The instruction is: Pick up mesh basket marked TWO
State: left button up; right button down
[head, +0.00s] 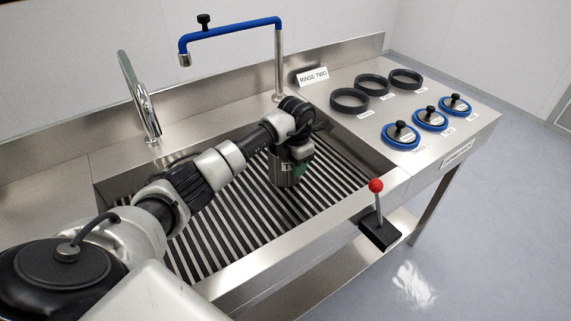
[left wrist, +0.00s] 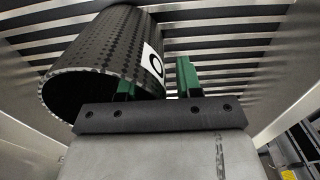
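The mesh basket (head: 283,179) is a dark, perforated cylinder standing on the slatted floor of the steel sink. Its white label shows only in part, a "T" in the head view and an "O" in the left wrist view. The basket also shows in the left wrist view (left wrist: 105,45), with its open rim facing the camera. My left gripper (left wrist: 156,76) is open at the rim, its green fingers apart. One finger overlaps the basket's mouth and the other is outside the wall, with a visible gap. In the head view my left arm partly hides the basket. My right gripper is not in view.
A blue-piped spout (head: 232,30) and a steel faucet (head: 139,95) rise at the sink's back. A "RINSE TWO" sign (head: 312,76) stands behind black rings (head: 349,100) and blue-rimmed lids (head: 400,136) on the right counter. A red-knobbed lever (head: 377,200) juts from the front.

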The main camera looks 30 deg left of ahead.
pick_arm(q)
jog(key=shift+c, duration=0.2)
grip_shut()
jog(key=shift+r, duration=0.1)
